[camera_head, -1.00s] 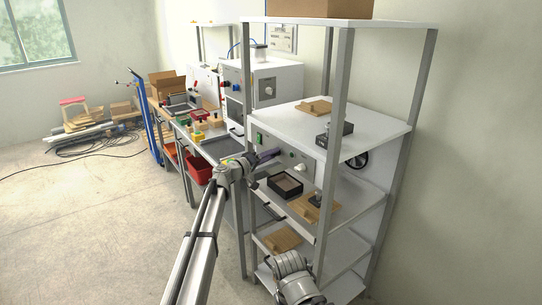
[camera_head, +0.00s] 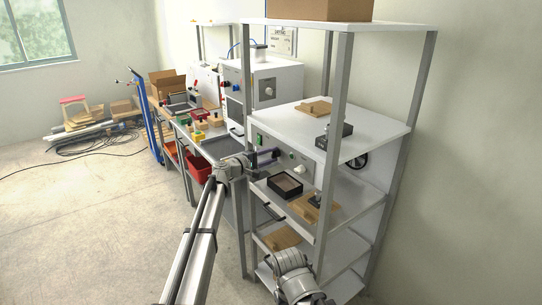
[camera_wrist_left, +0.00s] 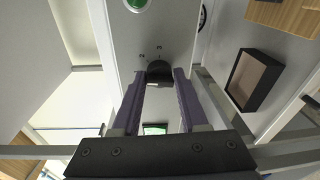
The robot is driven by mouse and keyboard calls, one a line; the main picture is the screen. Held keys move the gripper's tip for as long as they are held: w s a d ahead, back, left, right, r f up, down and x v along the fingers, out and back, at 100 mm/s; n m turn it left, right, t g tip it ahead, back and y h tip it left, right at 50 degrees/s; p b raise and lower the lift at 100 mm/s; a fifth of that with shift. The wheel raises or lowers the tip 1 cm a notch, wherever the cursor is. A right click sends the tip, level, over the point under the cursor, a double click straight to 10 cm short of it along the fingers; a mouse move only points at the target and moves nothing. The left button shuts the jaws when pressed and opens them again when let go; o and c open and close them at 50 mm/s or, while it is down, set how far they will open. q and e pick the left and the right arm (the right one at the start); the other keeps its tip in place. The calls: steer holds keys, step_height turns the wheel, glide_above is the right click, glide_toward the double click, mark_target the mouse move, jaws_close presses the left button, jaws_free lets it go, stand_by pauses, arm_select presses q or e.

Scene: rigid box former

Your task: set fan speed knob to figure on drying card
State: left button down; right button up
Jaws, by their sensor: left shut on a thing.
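My left gripper (camera_head: 268,157) reaches the front panel of the white unit (camera_head: 284,162) on the rack. In the head view the fingers hide this knob. My right gripper is not in view.
An open dark tray (camera_head: 285,185) stands on the shelf below the panel, also in the left wrist view (camera_wrist_left: 256,80). A wooden board (camera_head: 316,205) lies beside it. Rack posts (camera_head: 333,140) stand to the right. The bench (camera_head: 216,146) extends behind.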

arm_select(q)
steer(key=shift+a+r+n, duration=0.1)
steer(key=shift+n, duration=0.5)
steer(key=shift+w, duration=0.1)
steer(key=shift+c, duration=2.3)
jaws_free()
steer(key=v, duration=0.7)
steer(key=shift+s+a+p, duration=0.25)
steer(key=shift+s+p, duration=0.05)
steer(key=shift+p, duration=0.05)
